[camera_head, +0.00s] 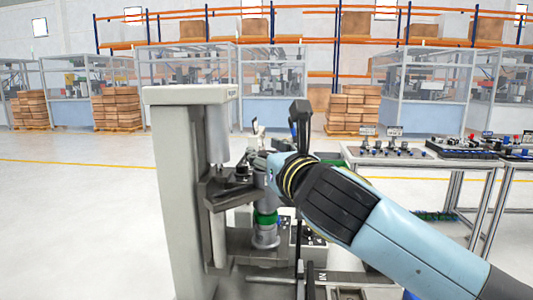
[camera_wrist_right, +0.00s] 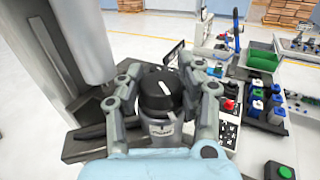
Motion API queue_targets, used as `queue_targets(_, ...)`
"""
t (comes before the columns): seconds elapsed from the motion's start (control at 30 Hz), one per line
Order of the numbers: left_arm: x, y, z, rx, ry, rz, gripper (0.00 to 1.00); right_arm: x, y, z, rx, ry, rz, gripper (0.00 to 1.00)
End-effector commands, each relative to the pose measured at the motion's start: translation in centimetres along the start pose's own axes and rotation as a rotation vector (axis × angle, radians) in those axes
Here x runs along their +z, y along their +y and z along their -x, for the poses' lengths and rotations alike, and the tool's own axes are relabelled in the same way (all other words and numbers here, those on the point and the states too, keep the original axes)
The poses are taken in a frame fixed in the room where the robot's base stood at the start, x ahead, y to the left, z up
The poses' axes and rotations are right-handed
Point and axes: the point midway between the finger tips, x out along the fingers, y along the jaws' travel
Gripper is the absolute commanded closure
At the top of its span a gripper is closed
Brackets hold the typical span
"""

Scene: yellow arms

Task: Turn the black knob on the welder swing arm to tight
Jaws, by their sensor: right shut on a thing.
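The black knob (camera_wrist_right: 158,94) sits between the two fingers of my right gripper (camera_wrist_right: 160,100) in the right wrist view. It is round with a white mark on its top, and a grey labelled collar is just below it. My right gripper is shut on it, one finger on each side. The welder (camera_head: 190,190) is a tall grey machine in the head view, with a dark swing arm (camera_head: 228,195) at mid height. In the head view my right wrist covers most of the knob and the fingers. My left gripper is not in view.
A green bin (camera_wrist_right: 262,60) and a red button (camera_wrist_right: 229,104) are right of the knob in the right wrist view. A green button (camera_wrist_right: 285,172) is at lower right. A table (camera_head: 430,163) with small parts stands right of the welder. The floor at left is clear.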

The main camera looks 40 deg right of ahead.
Motion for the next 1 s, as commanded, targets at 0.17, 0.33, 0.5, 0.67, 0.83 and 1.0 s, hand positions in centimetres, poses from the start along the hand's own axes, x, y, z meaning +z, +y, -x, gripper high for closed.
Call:
queue_targets(0.17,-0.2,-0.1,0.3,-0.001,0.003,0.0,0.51,0.0,0.1,0.0,-0.114,0.002,-0.01,0.96)
queue_targets(0.33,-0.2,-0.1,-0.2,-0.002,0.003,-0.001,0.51,-0.2,0.1,-0.1,-0.244,0.004,-0.009,0.96)
queue_targets(0.5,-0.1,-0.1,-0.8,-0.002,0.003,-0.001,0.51,-0.2,0.1,0.0,-0.338,0.004,-0.004,0.96)
queue_targets(0.67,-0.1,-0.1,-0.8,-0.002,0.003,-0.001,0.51,-0.1,0.1,0.0,-0.362,0.006,0.0,0.97)
queue_targets(0.83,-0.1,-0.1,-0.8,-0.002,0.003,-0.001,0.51,-0.1,0.0,0.0,-0.361,0.006,0.0,0.97)
queue_targets(1.0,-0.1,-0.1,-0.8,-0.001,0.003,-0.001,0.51,-0.1,0.0,0.0,-0.361,0.006,0.001,0.5)
